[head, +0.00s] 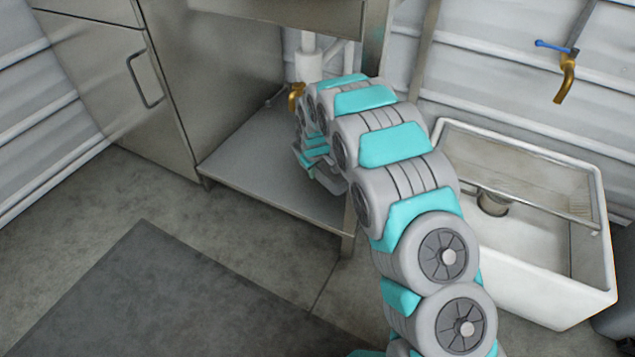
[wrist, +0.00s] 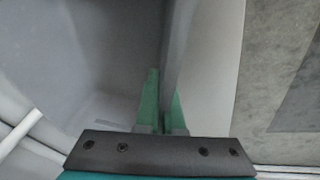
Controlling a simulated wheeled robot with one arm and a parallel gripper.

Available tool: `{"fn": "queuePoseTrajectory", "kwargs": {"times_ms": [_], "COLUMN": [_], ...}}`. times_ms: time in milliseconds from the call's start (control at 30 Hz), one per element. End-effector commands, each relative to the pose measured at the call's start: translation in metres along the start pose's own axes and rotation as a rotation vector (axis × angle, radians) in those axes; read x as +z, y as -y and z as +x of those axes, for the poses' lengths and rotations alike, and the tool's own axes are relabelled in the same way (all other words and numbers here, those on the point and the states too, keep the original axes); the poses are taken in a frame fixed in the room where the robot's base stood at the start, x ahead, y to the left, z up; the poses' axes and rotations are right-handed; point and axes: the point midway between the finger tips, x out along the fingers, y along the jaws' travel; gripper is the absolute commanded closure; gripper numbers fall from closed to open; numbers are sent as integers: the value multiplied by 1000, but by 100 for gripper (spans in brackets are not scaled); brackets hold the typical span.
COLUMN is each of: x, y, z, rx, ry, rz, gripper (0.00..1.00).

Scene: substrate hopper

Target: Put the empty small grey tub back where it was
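The small grey tub (wrist: 183,45) fills the left and middle of the wrist view, close to the camera. Its inside looks bare in the part that shows. My gripper (wrist: 162,105) has its green fingers on either side of the tub's wall, one inside and one outside, closed on it. In the head view, my arm reaches under the steel counter, and my gripper (head: 314,160) is low over the bottom shelf (head: 255,165). There the tub is mostly hidden by my arm; only a bit of grey edge shows. I cannot tell whether it touches the shelf.
A white drain pipe (head: 309,66) and a brass valve (head: 296,96) are just behind my gripper. The counter's front leg (head: 349,225) stands close to my arm. A white sink (head: 545,285) is at the right. The shelf's left part is clear.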

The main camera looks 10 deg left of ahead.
Motion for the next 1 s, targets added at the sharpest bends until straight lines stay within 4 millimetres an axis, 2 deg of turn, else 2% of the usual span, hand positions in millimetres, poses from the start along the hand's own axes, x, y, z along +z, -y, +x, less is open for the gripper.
{"fn": "queuePoseTrajectory", "kwargs": {"times_ms": [33, 233, 433, 800, 1000], "x": [2, 5, 12, 12, 12], "y": [1, 4, 8, 8, 9], "z": [8, 23, 49, 51, 51], "rx": [1, 1, 0, 2, 2], "ry": [-1, -2, 0, -4, -4], "rz": [0, 0, 1, 1, 1], "gripper": [100, 100, 100, 100, 75]}}
